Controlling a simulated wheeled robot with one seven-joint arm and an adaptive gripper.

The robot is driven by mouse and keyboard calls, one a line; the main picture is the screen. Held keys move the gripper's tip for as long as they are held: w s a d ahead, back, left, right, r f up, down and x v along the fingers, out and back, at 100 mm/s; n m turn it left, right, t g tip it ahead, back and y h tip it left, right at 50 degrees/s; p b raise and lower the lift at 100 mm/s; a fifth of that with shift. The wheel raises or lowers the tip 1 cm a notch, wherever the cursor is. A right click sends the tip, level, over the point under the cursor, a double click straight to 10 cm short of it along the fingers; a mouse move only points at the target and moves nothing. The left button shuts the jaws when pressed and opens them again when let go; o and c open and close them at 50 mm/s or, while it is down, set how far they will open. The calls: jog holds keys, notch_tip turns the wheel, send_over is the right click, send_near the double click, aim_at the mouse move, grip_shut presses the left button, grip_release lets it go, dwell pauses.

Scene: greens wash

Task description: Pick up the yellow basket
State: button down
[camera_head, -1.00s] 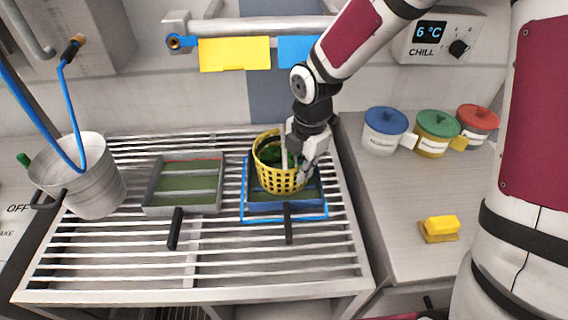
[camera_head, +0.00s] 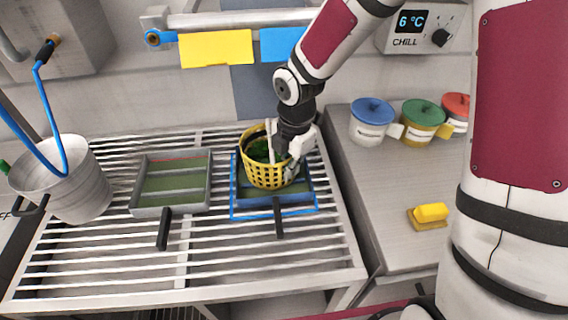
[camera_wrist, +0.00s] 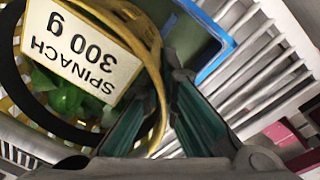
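The yellow basket (camera_head: 266,174) stands upright on the blue-edged tray on the rack, with green leaves (camera_head: 259,150) inside. In the wrist view its yellow rim (camera_wrist: 152,45) curves down the left, beside a white label (camera_wrist: 80,48) reading "SPINACH 300 g". My gripper (camera_head: 292,166) is at the basket's right side in the head view. In the wrist view my gripper (camera_wrist: 168,82) has its two fingers apart, with the rim passing between them. A gap shows beside the rim, so I see no firm hold. The lower basket wall is partly hidden.
The blue-edged tray (camera_head: 238,212) lies under the basket on the slatted rack (camera_head: 100,270). A grey tray (camera_head: 137,190) and a metal bucket (camera_head: 75,188) are to the left. Lidded pots (camera_head: 371,123) and a yellow sponge (camera_head: 431,212) are on the right counter. A pipe (camera_head: 235,17) runs behind.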

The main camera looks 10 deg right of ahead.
jog(key=shift+r, duration=0.1)
jog(key=shift+r+p, duration=0.35)
jog(key=shift+r, duration=1.45)
jog(key=s+d+r+p, duration=0.1)
jog(key=s+d+p, duration=0.2)
jog(key=s+d, duration=0.7)
jog(key=shift+s+p, duration=0.3)
jog(key=shift+s, duration=0.7)
jog(key=shift+d, duration=0.15)
jog(key=shift+s, duration=0.15)
